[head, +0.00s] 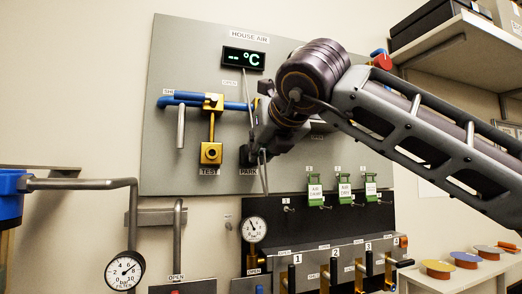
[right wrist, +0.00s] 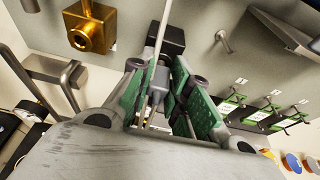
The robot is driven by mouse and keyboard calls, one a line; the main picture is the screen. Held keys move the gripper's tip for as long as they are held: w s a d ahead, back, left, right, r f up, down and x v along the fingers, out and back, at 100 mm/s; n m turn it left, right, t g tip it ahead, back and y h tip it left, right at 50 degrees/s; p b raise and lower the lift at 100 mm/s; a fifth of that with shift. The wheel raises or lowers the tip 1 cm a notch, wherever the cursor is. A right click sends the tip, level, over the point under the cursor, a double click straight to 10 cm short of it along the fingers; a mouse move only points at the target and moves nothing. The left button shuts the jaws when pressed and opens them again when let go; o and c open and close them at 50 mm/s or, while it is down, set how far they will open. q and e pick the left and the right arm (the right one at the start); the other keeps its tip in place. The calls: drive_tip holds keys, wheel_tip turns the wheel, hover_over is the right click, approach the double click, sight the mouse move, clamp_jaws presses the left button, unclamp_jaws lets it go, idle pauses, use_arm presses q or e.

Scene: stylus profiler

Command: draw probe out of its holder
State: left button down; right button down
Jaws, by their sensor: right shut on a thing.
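My right gripper (head: 261,150) is at the black PARK holder (head: 245,156) on the grey wall panel. In the right wrist view the green-padded fingers (right wrist: 160,88) are shut on the probe (right wrist: 158,82), a small grey body between them. The black holder block (right wrist: 166,40) lies just beyond the fingertips. A thin pale cable (right wrist: 159,32) runs up from the probe. In the head view the gripper and arm mostly hide the probe. I cannot tell how much of it is still inside the holder. My left gripper is not in view.
A brass TEST fitting (head: 211,153) sits left of the holder, below blue pipe (head: 183,99) and a brass valve. A display (head: 243,58) is above. A shelf (head: 455,52) is at the upper right.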

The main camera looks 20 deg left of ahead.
sight(265, 152)
drive_tip(key=shift+s+d, duration=0.1)
drive_tip(key=shift+s, duration=0.05)
idle(0.4)
drive_tip(key=shift+s+d+b, duration=0.7)
drive_tip(key=shift+s+b, duration=0.35)
drive_tip(key=shift+b, duration=0.15)
drive_tip(key=shift+s+d, duration=0.25)
drive_tip(key=shift+d, duration=0.25)
drive_tip(key=r+b+v, duration=0.1)
drive_tip(key=v, duration=0.5)
drive_tip(key=shift+w, duration=0.2)
drive_tip(key=shift+r, duration=0.15)
idle(0.6)
